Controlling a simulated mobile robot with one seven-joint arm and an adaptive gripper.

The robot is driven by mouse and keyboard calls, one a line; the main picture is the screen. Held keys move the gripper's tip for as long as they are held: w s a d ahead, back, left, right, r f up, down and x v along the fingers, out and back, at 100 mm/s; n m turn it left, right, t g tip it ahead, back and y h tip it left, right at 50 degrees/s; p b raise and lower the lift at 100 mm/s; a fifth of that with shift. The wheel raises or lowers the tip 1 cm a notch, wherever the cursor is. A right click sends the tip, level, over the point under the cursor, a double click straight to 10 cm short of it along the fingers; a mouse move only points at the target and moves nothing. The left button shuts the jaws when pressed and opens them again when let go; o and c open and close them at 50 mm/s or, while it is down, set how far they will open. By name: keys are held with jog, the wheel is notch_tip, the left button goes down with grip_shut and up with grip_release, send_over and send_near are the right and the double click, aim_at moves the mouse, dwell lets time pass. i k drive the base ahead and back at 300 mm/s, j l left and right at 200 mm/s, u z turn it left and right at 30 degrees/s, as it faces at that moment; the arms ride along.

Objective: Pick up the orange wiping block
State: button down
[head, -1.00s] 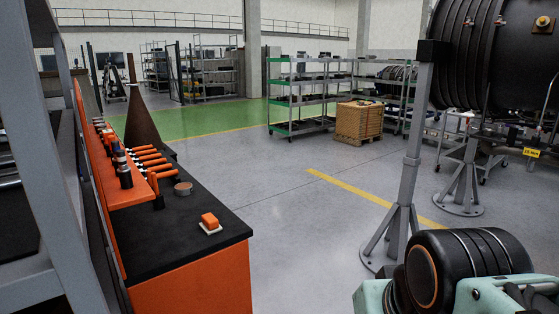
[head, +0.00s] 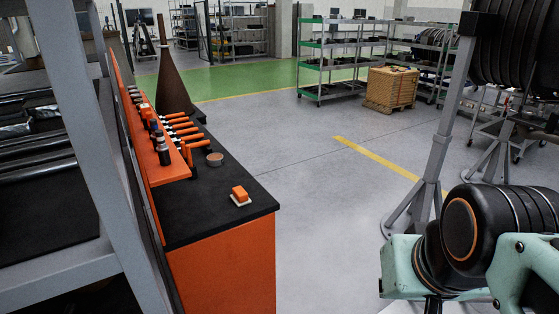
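The orange wiping block (head: 239,193) sits on a pale pad or base near the front right corner of the black bench top (head: 185,222). The bench has an orange front. Parts of my own arm, pale green and black, show at the lower right, well to the right of the bench. My gripper's fingers are not visible in this view. Nothing touches the block.
A small round tin (head: 214,159) lies behind the block. Several orange-handled tools (head: 182,132) and dark bottles line the orange shelf (head: 168,172). A grey rack post (head: 97,140) stands at the left. A grey stand (head: 433,150) is at the right. Open floor lies between.

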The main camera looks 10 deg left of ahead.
aim_at(240, 197)
jog(key=z, duration=1.35)
jog(key=u, duration=2.15)
jog(key=i, duration=0.4)
jog(key=j+z, duration=0.7)
